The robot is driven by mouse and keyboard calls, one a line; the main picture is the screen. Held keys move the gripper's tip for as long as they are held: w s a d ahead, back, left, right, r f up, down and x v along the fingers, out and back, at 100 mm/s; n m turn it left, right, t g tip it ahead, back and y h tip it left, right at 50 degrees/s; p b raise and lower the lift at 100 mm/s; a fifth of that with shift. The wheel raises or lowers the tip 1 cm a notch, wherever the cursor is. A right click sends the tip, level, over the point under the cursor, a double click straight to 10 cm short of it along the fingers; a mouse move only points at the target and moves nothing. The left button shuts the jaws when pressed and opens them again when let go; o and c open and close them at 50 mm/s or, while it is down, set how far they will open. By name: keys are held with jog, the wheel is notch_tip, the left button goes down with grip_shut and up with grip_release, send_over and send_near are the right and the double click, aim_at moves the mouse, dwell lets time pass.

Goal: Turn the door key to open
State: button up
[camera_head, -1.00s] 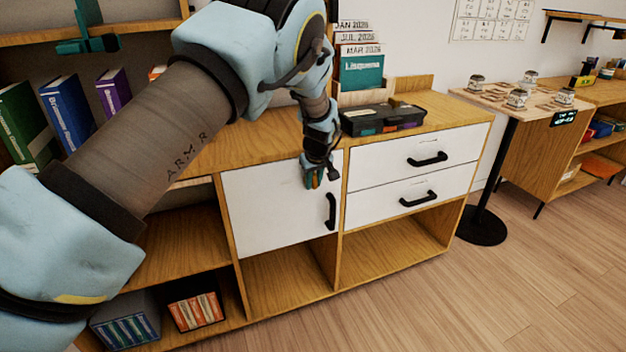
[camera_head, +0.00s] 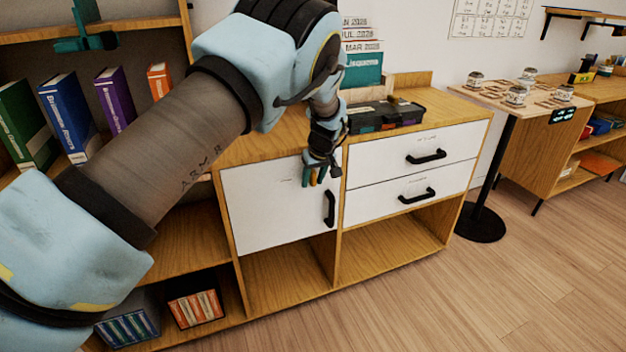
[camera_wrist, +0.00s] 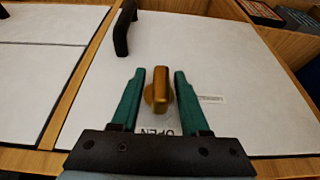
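The door key (camera_wrist: 160,92) is a brass-coloured turn piece on the white cabinet door (camera_head: 265,210). In the wrist view its grip lies lengthwise between my two green fingers. My gripper (camera_wrist: 159,74) is open around the key, with a visible gap on each side. The word OPEN (camera_wrist: 160,132) shows on a label just in front of my gripper's palm. In the head view my gripper (camera_head: 314,176) is at the door's upper right, and it hides the key there. The door is shut, and its black handle (camera_head: 329,208) is below the gripper.
Two white drawers (camera_head: 415,170) with black handles are right of the door. A dark organiser box (camera_head: 385,115) stands on the cabinet top above them. Open shelf compartments (camera_head: 285,280) lie below. A small round-based table (camera_head: 480,222) stands further right. The wooden floor in front is clear.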

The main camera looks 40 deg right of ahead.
jog(key=shift+o, duration=0.4)
jog(key=shift+r, duration=0.1)
jog(key=b+v, duration=0.1)
jog(key=v, duration=0.9)
jog(key=shift+r, duration=0.3)
jog(key=shift+s+a, duration=0.1)
